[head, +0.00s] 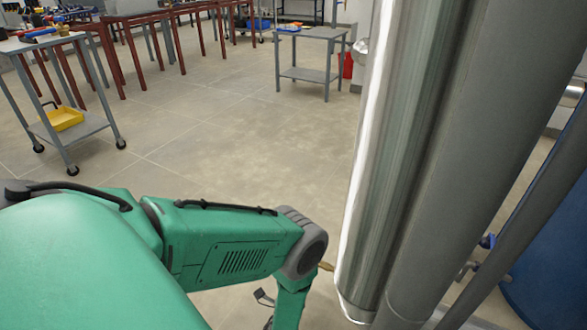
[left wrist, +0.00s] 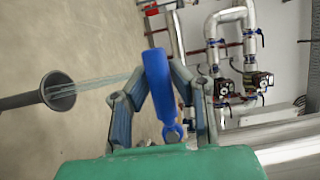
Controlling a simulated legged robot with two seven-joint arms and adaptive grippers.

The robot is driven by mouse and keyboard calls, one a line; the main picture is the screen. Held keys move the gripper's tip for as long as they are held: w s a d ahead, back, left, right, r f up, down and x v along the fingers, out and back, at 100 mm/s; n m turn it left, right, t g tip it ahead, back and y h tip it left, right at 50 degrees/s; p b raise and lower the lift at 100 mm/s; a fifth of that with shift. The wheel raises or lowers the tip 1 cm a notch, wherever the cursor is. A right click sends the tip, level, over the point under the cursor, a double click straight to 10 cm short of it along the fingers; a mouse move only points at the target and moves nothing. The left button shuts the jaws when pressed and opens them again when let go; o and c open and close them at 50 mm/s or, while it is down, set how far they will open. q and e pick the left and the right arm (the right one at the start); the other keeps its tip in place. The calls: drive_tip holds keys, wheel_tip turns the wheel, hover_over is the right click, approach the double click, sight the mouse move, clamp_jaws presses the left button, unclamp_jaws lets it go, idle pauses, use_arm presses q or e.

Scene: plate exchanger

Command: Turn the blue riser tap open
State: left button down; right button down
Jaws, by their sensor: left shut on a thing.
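A blue lever-shaped piece (left wrist: 155,75) with a ring-like or forked lower end lies between the fingers of my left gripper (left wrist: 160,88) in the left wrist view. The fingers are closed in on it from both sides. What it is fixed to, if anything, does not show. In the head view my green left arm reaches to the bottom middle, beside the large pipes, and its gripper is out of the frame. A small blue tap handle (head: 487,241) shows at the right of the head view, behind the grey pipes. My right gripper is in neither view.
A shiny vertical pipe (head: 400,120) and a grey pipe (head: 470,150) stand right of my arm. A blue tank (head: 550,260) is behind them. A grey cup (left wrist: 58,91) with pale streaks shows in the wrist view. A trolley (head: 70,128) stands on open floor.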

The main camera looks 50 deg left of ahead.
use_arm(q)
drive_tip(key=shift+s+a+f, duration=0.1)
drive_tip(key=shift+s+a, duration=0.15)
drive_tip(key=c, duration=1.4)
unclamp_jaws()
drive_tip(key=shift+v, duration=3.75)
drive_tip(key=shift+w+d, duration=0.1)
